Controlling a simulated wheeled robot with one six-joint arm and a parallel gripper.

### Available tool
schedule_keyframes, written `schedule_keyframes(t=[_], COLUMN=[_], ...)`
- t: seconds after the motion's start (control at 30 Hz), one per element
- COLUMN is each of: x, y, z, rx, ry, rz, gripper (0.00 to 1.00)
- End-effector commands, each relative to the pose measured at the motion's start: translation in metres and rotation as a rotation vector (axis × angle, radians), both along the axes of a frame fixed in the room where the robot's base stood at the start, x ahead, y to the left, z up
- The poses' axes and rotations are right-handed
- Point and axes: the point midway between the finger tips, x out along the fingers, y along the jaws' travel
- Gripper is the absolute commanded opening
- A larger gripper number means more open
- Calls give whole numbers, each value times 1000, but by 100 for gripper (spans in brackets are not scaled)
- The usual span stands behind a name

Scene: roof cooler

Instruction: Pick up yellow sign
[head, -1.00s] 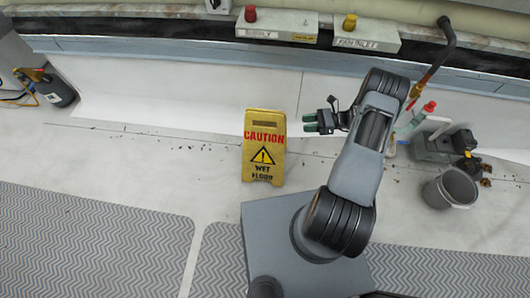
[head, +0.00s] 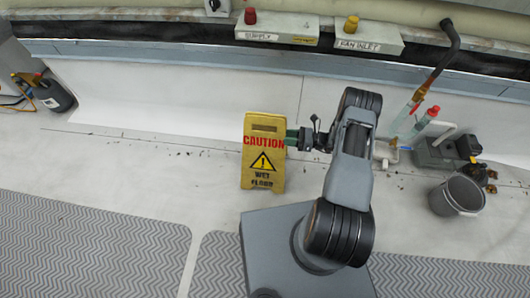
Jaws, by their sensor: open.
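The yellow sign (head: 264,184) stands upright on the pale floor, in the middle of the head view. It reads "CAUTION WET FLOOR" and has a slot near its top. My gripper (head: 293,138) is at the sign's upper right edge, with its green-tipped fingers pointing left toward it. The gripper is open. The fingertips overlap the sign's edge in the picture; whether they touch it or reach around it, I cannot tell.
A grey bucket (head: 457,195) and a grey pump-like unit (head: 440,152) stand at the right. A dark canister (head: 54,95) is at the far left. Labelled boxes (head: 276,29) line the back ledge. Floor left of the sign is mostly clear, with small debris.

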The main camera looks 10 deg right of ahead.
Motion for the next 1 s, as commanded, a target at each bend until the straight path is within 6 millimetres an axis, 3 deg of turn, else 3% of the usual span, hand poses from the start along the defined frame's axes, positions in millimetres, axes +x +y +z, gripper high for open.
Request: schedule_keyframes(t=[0.33,0.7,1.0], x=[10,12,12], y=[42,49,49], z=[-2,-1,-1], rx=[0,-1,-1], ry=[-1,0,0], rz=[4,1,1], gripper=[40,40,13])
